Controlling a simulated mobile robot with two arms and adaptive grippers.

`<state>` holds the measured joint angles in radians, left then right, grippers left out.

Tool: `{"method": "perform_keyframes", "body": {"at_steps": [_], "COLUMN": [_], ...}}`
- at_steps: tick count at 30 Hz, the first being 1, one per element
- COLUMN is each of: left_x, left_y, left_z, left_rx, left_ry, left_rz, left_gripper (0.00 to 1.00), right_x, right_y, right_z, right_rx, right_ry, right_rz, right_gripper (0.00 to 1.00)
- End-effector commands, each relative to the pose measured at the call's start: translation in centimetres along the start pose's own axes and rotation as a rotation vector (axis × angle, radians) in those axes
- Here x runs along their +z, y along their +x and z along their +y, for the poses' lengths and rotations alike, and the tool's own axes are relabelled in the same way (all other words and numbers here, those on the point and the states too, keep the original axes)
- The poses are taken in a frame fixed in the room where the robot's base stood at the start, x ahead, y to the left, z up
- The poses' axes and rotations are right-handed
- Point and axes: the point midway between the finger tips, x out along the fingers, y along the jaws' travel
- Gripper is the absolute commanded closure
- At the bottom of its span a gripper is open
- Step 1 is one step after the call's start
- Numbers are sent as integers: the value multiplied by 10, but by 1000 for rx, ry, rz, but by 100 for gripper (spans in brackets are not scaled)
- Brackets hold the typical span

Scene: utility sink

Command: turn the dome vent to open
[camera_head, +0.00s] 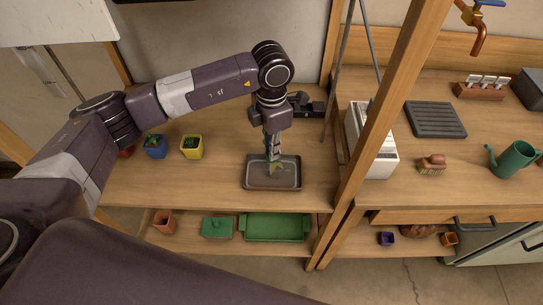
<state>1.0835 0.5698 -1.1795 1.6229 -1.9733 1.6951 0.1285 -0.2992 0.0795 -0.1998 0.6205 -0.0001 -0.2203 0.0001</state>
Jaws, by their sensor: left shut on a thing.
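My left gripper (273,148) comes down from above over a dark rectangular tray (252,184) on the wooden bench. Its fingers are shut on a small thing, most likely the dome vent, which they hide. I cannot make out the dome's outline, nor whether the vent is open or closed. A small greenish shape (274,169) shows just below the fingertips, over the tray. My right gripper is not in view.
A blue pot (155,150) and a yellow pot (192,150) stand left of the tray. A wooden post (383,110) and a white box (383,163) stand to its right. A green tray (275,230) is on the shelf below. Bench between yellow pot and tray is clear.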

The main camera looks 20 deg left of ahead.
Motion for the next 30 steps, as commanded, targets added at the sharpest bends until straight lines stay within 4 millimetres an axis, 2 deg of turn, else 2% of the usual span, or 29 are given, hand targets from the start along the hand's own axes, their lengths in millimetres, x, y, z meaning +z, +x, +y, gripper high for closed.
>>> {"method": "perform_keyframes", "body": {"at_steps": [1, 3, 12, 21, 30], "left_x": [0, 0, 0, 0, 0], "left_y": [6, 6, 4, 1, 0], "left_z": [1, 1, 0, 0, 0], "left_rx": [3, 3, 2, 1, 0], "left_ry": [43, 106, 335, 460, 494], "left_rz": [-2, -2, -1, -1, 0], "left_gripper": [100, 100, 100, 100, 100], "right_x": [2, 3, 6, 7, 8], "right_y": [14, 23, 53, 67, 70], "right_z": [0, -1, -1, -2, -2], "right_rx": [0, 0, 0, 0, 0], "right_ry": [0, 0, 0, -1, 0], "right_rz": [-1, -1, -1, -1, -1], "right_gripper": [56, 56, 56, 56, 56]}}
